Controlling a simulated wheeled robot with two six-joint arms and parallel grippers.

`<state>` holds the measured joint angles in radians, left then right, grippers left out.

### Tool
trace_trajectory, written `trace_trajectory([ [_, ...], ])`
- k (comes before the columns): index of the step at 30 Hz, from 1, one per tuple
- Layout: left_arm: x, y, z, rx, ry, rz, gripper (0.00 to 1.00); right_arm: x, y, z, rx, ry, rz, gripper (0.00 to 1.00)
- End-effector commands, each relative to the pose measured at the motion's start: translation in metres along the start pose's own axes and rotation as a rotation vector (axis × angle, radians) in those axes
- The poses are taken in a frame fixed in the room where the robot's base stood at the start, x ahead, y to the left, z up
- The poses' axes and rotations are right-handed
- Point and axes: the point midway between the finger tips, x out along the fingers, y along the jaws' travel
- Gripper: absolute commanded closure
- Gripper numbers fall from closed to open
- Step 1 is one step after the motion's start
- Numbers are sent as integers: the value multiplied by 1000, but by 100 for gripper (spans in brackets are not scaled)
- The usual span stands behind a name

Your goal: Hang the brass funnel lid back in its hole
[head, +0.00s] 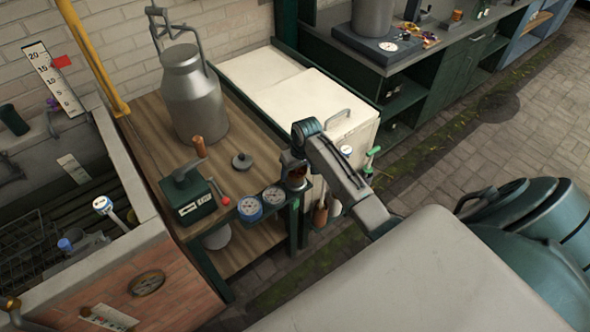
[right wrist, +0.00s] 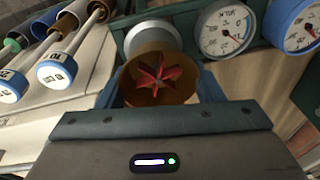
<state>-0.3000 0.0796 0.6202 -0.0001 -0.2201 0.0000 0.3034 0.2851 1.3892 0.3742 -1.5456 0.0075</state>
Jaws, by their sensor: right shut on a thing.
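My right gripper (head: 296,168) is at the front right corner of the wooden bench, beside the gauges. It is shut on a brown brass round piece, which I take for the brass funnel lid (right wrist: 131,88). In the right wrist view the piece sits between the fingers, with a red star-shaped part inside its open mouth. In the head view only a little brass (head: 296,181) shows below the gripper. A pale round piece (right wrist: 152,37) lies just beyond it. I cannot tell whether the two touch, and the hole is not clearly visible. My left gripper is not in view.
Two round gauges (head: 262,202) sit on the bench's front edge, close left of the gripper. A grey churn (head: 192,95), a dark knobbed lid (head: 242,161) and a green cranked box (head: 188,199) stand on the bench. Blue-and-white-capped handles (right wrist: 55,72) lie left in the wrist view.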

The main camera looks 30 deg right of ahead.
Motion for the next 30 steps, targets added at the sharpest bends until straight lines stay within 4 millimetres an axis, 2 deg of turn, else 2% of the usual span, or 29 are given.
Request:
trace_trajectory([
  [12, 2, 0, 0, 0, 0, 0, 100, 5, 0, 0, 0, 2, 0, 100],
  [13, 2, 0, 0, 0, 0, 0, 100, 4, 0, 0, 0, 2, 0, 35],
  [16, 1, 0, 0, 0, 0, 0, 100, 4, 0, 0, 0, 2, 0, 16],
  [22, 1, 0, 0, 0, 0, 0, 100, 5, 0, 0, 0, 1, 0, 14],
  [23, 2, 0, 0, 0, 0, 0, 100, 5, 0, 1, 0, 0, 0, 12],
  [25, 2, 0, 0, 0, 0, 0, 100, 5, 0, 1, 0, 0, 0, 0],
  [30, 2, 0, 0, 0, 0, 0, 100, 5, 0, 1, 0, 0, 0, 0],
])
